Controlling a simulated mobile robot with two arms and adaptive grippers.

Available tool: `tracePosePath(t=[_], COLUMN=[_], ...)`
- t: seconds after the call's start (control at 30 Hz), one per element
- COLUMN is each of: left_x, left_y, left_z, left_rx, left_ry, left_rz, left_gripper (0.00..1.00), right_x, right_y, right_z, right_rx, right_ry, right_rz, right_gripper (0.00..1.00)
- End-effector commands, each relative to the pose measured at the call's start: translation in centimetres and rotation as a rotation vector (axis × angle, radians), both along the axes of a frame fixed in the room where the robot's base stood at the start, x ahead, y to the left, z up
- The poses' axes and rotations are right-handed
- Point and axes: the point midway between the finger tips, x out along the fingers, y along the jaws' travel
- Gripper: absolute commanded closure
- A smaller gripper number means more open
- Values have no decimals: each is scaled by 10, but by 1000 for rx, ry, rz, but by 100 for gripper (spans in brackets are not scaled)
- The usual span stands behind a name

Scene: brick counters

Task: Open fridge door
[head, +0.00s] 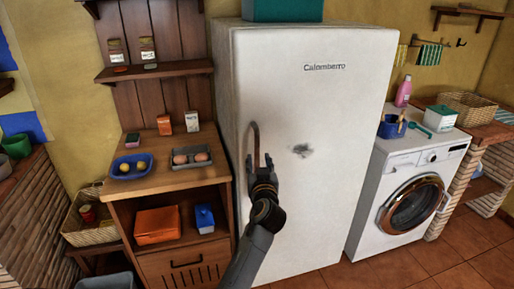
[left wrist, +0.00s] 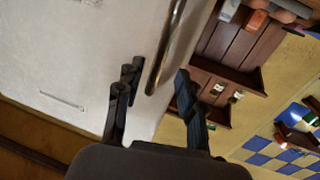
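The white fridge (head: 320,110) stands in the middle of the head view with its door closed. Its thin curved metal handle (head: 255,140) runs upright near the door's left edge. My left gripper (head: 259,160) is in front of the door at the lower part of the handle. In the left wrist view, the two black fingers of my left gripper (left wrist: 158,72) are apart, with the handle (left wrist: 168,40) showing between their tips. I cannot tell whether either finger touches it. My right gripper is not in view.
A wooden cabinet (head: 160,165) with trays and boxes stands close left of the fridge. A teal box (head: 283,10) sits on the fridge. Tiled floor (head: 390,268) is clear in front.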

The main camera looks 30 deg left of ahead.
Motion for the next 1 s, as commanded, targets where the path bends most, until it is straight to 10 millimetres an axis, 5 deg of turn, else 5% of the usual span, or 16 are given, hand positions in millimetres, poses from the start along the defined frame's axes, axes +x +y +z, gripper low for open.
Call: tracePosePath(t=[0.3,0.77,0.97,1.0], left_x=[44,53,53,53], left_y=[34,42,42,42], left_z=[1,-1,-1,-1], left_rx=[-1,-1,-1,-1], left_ry=[1,1,2,2], left_rz=[0,-1,-1,-1], left_gripper=[62,62,100,100], right_x=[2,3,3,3], right_y=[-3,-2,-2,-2], right_z=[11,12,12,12], right_rx=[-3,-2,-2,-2], right_ry=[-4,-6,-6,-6], right_rz=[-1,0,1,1], right_gripper=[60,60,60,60])
